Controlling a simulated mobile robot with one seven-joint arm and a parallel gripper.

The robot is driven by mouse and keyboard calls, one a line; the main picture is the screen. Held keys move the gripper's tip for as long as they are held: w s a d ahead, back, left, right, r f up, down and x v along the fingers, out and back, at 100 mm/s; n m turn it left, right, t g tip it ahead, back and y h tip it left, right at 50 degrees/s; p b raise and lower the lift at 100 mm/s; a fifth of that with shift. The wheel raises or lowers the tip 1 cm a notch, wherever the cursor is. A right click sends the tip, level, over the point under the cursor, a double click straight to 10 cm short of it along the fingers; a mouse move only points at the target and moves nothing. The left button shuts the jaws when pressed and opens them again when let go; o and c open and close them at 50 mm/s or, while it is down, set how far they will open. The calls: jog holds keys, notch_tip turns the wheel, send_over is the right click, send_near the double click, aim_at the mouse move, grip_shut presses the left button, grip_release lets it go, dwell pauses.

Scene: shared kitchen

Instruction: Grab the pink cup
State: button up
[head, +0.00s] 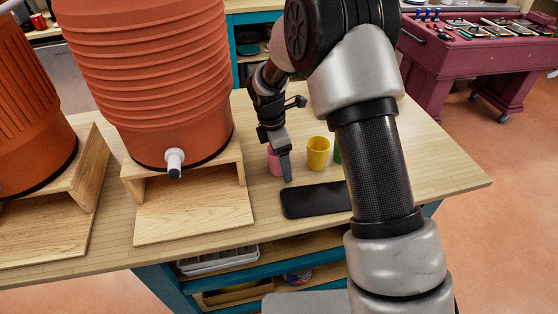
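The pink cup (273,161) stands on the wooden counter, partly hidden behind my gripper. My gripper (285,172) points down at the cup, with one finger in front of its right side. The second finger and any contact with the cup cannot be made out. A yellow cup (318,153) stands just to the right of the pink one. A green cup (337,152) beside it is mostly hidden by my arm.
A black flat slab (316,200) lies on the counter (445,178) in front of the cups. A large orange drink cooler (150,75) on a wooden stand (193,212) is close to the left. The counter is clear at the right.

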jog(key=c, duration=1.1)
jog(key=shift+r, duration=0.1)
